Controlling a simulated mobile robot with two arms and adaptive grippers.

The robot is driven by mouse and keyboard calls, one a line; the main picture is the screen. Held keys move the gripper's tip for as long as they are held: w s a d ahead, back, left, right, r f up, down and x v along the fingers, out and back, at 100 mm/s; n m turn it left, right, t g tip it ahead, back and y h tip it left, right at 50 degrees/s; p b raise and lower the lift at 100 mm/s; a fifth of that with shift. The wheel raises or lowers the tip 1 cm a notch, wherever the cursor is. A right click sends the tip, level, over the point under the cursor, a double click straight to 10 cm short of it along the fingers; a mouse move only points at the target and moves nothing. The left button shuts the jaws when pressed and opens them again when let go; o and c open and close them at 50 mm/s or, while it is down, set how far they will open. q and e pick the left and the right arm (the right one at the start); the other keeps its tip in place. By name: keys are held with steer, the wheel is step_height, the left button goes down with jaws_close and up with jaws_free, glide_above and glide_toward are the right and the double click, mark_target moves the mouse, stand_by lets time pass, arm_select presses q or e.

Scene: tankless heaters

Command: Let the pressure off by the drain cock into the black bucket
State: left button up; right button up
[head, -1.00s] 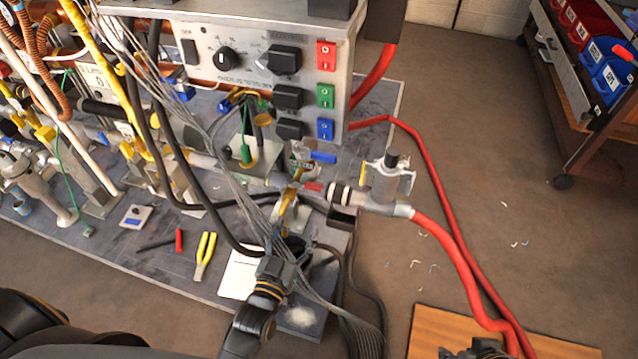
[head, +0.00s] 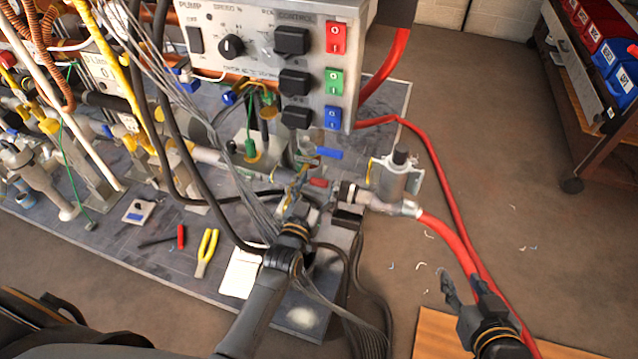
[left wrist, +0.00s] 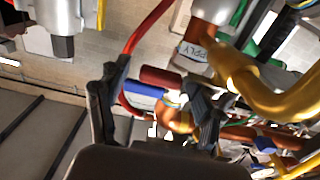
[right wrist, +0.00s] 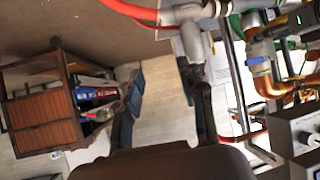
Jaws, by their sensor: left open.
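My left gripper (head: 300,190) is open at the pipework below the control box. In the left wrist view its two fingers (left wrist: 155,105) stand apart, with a red lever handle (left wrist: 160,77) and a blue lever handle (left wrist: 143,90) in front of and between them. In the head view the red handle (head: 319,183) is just right of the fingers and the blue handle (head: 328,153) above it. I cannot tell which is the drain cock, or whether a finger touches either. A small dark box shape (head: 348,216), possibly the black bucket, is below right. My right gripper (head: 462,288) is open and empty.
A grey control box (head: 265,60) stands above the pipes. Red hoses (head: 445,235) run down the right side from a metal fitting (head: 395,180). Grey and black cables hang by my left arm. Yellow-handled pliers (head: 206,250) lie on the bench. A bin trolley (head: 585,100) stands at right.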

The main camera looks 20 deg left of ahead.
arm_select(q)
steer(key=shift+w, duration=0.45)
arm_select(e)
steer(key=shift+w+a+r+t, duration=0.2)
steer(key=shift+w+r+t, duration=0.2)
arm_select(q)
jaws_close()
arm_select(e)
steer(key=shift+s, duration=0.1)
